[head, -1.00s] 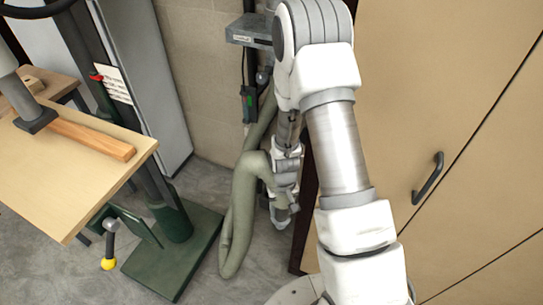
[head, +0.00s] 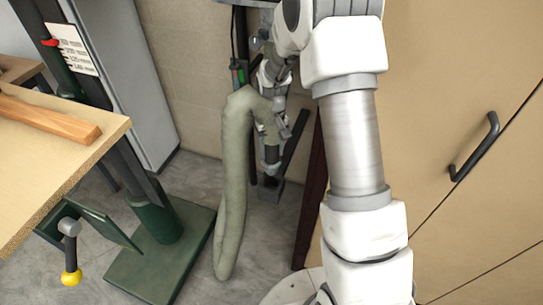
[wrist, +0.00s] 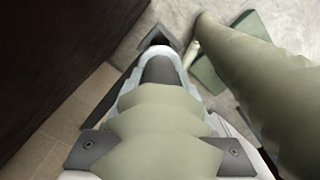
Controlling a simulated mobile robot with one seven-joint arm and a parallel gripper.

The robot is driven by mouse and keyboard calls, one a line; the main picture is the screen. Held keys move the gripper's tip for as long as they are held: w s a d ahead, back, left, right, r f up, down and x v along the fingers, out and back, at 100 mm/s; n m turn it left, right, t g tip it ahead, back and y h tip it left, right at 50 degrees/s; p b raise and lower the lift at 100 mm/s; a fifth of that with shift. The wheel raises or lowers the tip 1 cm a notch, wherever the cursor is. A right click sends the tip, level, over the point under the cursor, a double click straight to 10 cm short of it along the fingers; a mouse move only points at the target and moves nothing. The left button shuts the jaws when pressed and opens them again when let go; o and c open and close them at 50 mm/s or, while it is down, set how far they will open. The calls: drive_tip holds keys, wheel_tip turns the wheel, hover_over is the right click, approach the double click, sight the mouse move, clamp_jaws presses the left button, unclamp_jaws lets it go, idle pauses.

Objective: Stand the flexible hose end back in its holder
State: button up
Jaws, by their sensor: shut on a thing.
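The hose (head: 233,190) is grey-green and hangs in a long loop, its lower bend near the floor. My gripper (head: 276,122) is shut on the hose near its end, with a finger on each side in the wrist view (wrist: 160,150). The hose end (head: 271,157) has a light collar and dark tip and points down, roughly upright; it also shows in the wrist view (wrist: 160,70). The holder (head: 270,191), a small grey socket by the wall, lies directly below it. I cannot tell whether the tip is inside.
A wooden-topped bench (head: 60,150) and its green base (head: 160,255) stand at the left. A tan cabinet (head: 450,90) with a dark handle fills the right. A dark upright edge (head: 309,200) stands close right of the holder. Floor shows between base and holder.

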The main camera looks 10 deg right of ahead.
sight(271, 173)
drive_tip(key=shift+f+b, duration=1.7)
drive_tip(key=shift+f, duration=0.75)
drive_tip(key=shift+f, duration=0.15)
drive_tip(key=shift+f+b, duration=0.8)
drive_tip(key=shift+f, duration=0.4)
drive_tip(key=shift+f+b, duration=0.45)
drive_tip(key=shift+f, duration=0.3)
drive_tip(key=shift+f+b, duration=0.6)
drive_tip(key=shift+f, duration=0.3)
drive_tip(key=o, duration=1.4)
